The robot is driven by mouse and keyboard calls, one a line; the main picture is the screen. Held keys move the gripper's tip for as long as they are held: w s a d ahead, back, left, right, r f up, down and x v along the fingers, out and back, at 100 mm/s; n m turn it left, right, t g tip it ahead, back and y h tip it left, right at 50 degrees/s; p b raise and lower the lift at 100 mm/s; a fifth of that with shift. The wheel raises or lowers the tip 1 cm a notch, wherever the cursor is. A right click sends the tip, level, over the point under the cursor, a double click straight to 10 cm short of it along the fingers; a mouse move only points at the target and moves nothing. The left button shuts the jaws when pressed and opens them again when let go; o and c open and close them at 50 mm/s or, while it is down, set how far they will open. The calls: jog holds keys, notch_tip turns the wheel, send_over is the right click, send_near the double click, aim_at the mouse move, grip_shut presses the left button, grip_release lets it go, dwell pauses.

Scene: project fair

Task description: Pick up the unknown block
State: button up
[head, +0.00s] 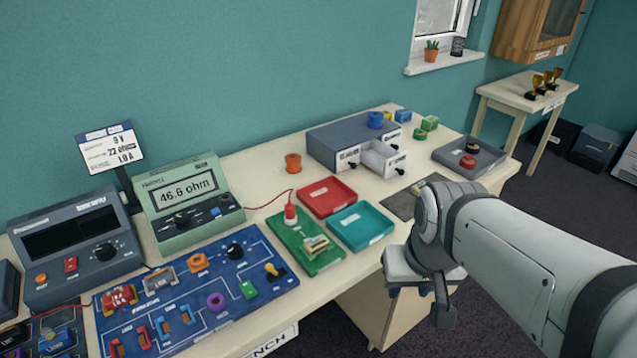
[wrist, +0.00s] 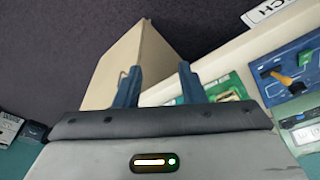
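The wrist view shows part of a green board (wrist: 240,92) to the right of the fingers; the block cannot be made out there.
A red tray (head: 326,190) and a teal tray (head: 380,222) lie right of the green board. The blue circuit board (head: 180,322) with several parts lies left. A grey drawer unit (head: 335,140) stands behind. A cabinet (head: 365,310) is under the table.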

jog(key=shift+o, duration=1)
jog(key=shift+w+a+r, duration=0.1)
jog(key=shift+a, duration=0.05)
jog(key=shift+o, duration=0.8)
jog(key=w+a+r+n+p, duration=0.1)
jog(key=w+a+n+p, duration=0.1)
jog(key=w+n, duration=0.3)
jog(key=w+a+r+n+g+p, duration=0.1)
jog(key=w+a+n+p, duration=0.2)
jog(key=n, duration=0.3)
jog(key=shift+w+r, duration=0.4)
jog(key=shift+w, duration=0.5)
jog(key=n+g+p, duration=0.2)
jog(key=n+p, duration=0.3)
jog(key=n, duration=0.8)
send_near(316, 243)
jog(key=shift+d+f, duration=0.25)
jog(key=shift+d, duration=0.3)
jog(key=shift+w+a+f+n, duration=0.15)
jog(key=shift+w+f+n, duration=0.1)
jog(key=shift+n, duration=0.15)
jog(key=shift+s+a+f+p, duration=0.15)
jog(key=shift+f+p, duration=0.1)
jog(key=shift+f, duration=1.05)
jog(key=shift+s+a+f+p, duration=0.15)
jog(key=shift+f+p, duration=0.1)
jog(key=shift+f, duration=1.05)
jog(key=shift+s+a+f+p, duration=0.1)
jog(key=shift+f+p, duration=0.15)
jog(key=shift+f, duration=1.05)
